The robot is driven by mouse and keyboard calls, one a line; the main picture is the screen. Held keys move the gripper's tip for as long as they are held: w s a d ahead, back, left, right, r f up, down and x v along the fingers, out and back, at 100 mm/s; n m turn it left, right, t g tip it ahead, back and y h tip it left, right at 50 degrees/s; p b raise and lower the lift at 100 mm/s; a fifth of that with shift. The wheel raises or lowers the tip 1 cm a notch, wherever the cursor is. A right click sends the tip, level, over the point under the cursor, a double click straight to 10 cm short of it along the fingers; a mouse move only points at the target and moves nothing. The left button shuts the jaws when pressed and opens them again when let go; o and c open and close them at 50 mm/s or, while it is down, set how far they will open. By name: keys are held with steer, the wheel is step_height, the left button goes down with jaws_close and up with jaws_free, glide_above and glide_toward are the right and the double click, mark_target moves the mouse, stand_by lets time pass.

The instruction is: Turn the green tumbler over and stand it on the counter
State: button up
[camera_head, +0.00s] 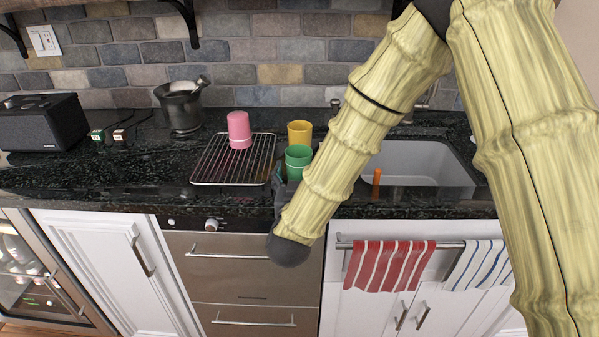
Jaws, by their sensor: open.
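The green tumbler (298,159) stands on the black counter (90,178), just right of the wire rack. Its open mouth appears to face up. My arm hides part of its lower right side. My gripper (281,185) is open, at the tumbler's near left side, mostly hidden behind my wrist. I cannot tell whether the fingers touch the tumbler or are around it.
A pink tumbler (239,130) stands upside down on the wire rack (210,167). A yellow tumbler (299,131) stands close behind the green one. The sink (425,160) lies right. A mortar (182,112) and black speaker (42,122) stand left. Counter space before the speaker is clear.

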steer(key=s+a+f, duration=0.1)
steer(key=s, duration=1.1)
steer(key=s+r+p, duration=0.4)
steer(key=r+p, duration=0.1)
steer(key=r, duration=0.2)
steer(key=shift+r, duration=0.25)
steer(key=shift+s, duration=0.1)
steer(key=s+d+f+g+y, duration=0.1)
steer(key=d+f+g, duration=0.25)
steer(key=f, duration=0.55)
steer(key=s+d+f+g+p, duration=0.1)
steer(key=s+d+f+g, duration=0.2)
steer(key=f, duration=0.6)
steer(key=d+f+g+y, duration=0.1)
steer(key=d+f+g, duration=0.25)
steer(key=f, duration=0.65)
steer(key=s+d+f+g, duration=0.4)
steer(key=s+d+f, duration=0.4)
steer(key=s, duration=0.3)
steer(key=s+d+f+g+h+p, duration=0.1)
steer(key=s+d+f+g, duration=0.3)
steer(key=s+d+f, duration=0.3)
steer(key=s+f, duration=0.1)
steer(key=s, duration=0.3)
steer(key=shift+s+d+g, duration=0.3)
steer(key=shift+s+d, duration=0.05)
